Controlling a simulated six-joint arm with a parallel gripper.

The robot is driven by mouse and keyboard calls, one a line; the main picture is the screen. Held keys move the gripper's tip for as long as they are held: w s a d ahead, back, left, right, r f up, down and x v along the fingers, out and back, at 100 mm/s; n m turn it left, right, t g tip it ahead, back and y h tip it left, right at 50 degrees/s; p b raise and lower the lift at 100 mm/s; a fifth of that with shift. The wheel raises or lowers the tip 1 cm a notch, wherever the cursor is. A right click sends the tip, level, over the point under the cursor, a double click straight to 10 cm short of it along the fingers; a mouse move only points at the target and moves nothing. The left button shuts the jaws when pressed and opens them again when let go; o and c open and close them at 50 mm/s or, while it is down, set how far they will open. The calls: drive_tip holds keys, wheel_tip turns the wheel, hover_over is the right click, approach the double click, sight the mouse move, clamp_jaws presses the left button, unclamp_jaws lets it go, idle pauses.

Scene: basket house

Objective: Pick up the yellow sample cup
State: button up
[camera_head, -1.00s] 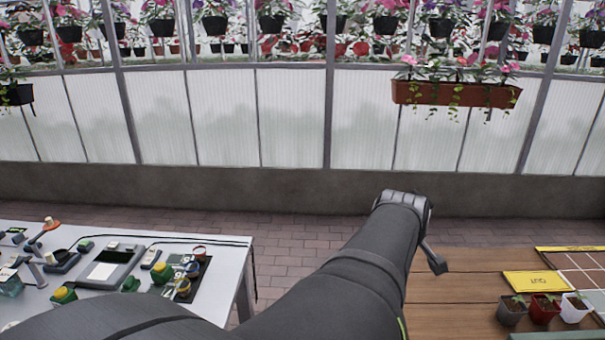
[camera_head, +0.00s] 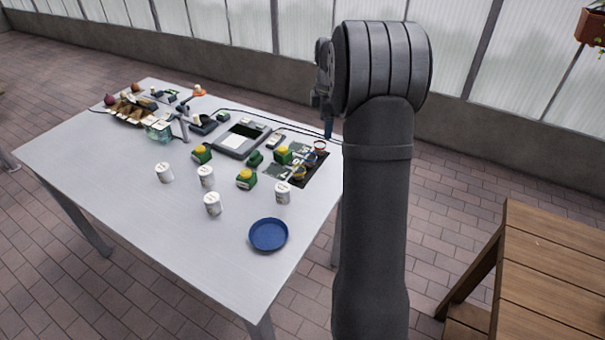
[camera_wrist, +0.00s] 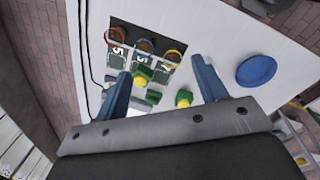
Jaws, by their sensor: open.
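The yellow sample cup (camera_head: 298,173) is a small round cup with a yellow rim, standing on a dark mat at the table's right edge. In the wrist view the yellow cup (camera_wrist: 175,54) is at the end of a row of small cups. My gripper (camera_head: 328,128) is above and behind the mat in the head view, apart from the cups. Its blue fingers (camera_wrist: 162,66) are spread and empty in the wrist view, with the mat and cups beyond the tips. The arm hides part of the table's right side.
Green blocks with yellow tops (camera_head: 246,178), white labelled containers (camera_head: 213,204) and a blue dish (camera_head: 268,235) stand near the mat. A grey device (camera_head: 240,140) lies behind them. A wooden table (camera_head: 555,262) is at right. The table's front left is clear.

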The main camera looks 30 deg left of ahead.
drive_tip(key=n+g, duration=0.1)
drive_tip(key=n, duration=0.1)
hover_over(299, 172)
drive_tip(key=s, duration=0.1)
wheel_tip(299, 172, down, 3)
drive_tip(key=shift+h, duration=0.3)
drive_tip(key=f, duration=1.1)
drive_tip(key=shift+s+d+f, duration=0.3)
drive_tip(key=shift+d+f, duration=0.2)
drive_tip(key=shift+f, duration=2.5)
drive_tip(key=shift+c, duration=0.5)
drive_tip(key=c, duration=1)
